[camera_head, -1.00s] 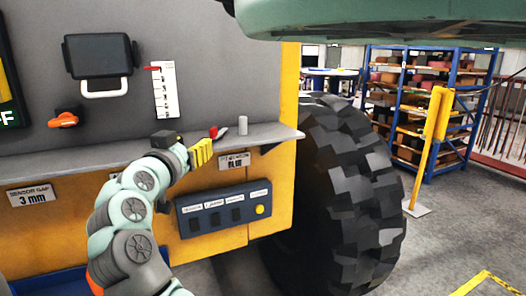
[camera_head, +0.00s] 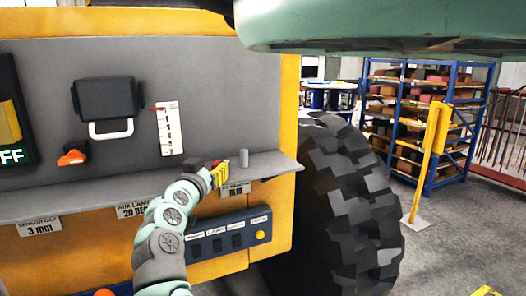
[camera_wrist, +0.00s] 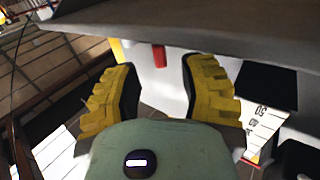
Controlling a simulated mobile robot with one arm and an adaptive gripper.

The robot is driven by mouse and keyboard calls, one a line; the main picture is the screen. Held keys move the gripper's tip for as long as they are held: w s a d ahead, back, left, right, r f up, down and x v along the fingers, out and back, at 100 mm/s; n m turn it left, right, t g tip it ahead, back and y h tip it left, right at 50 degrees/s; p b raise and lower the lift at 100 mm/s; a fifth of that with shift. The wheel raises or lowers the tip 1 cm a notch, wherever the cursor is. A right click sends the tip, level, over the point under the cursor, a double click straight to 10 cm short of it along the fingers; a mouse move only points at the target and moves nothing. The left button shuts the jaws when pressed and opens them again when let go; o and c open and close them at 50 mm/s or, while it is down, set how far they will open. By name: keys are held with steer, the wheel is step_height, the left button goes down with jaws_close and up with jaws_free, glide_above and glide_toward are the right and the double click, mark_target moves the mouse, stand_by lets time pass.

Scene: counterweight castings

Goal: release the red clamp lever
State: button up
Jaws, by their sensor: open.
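A small red piece, which looks like the clamp lever, shows in the wrist view (camera_wrist: 159,55) just beyond my fingertips, roughly midway between them. In the head view only a bit of red (camera_head: 215,162) shows at the shelf edge, mostly hidden by my gripper (camera_head: 221,174). My gripper has yellow ribbed fingers, spread wide in the wrist view (camera_wrist: 160,78), with nothing between them. I cannot tell whether a finger touches the lever.
A grey shelf (camera_head: 90,198) runs below the panel, with a short grey cylinder (camera_head: 244,158) right of my gripper. An orange-red knob (camera_head: 73,157) and a white-handled box (camera_head: 105,100) are on the panel. A blue switch box (camera_head: 228,235) sits below; a big tyre (camera_head: 350,200) stands right.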

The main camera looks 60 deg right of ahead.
mark_target(213, 165)
steer(key=shift+w+d+r, duration=0.2)
steer(key=shift+w+d, duration=0.1)
steer(key=shift+p+x, duration=0.75)
steer(key=shift+x, duration=0.5)
steer(key=shift+o, duration=0.2)
steer(key=shift+f, duration=0.15)
jaws_close()
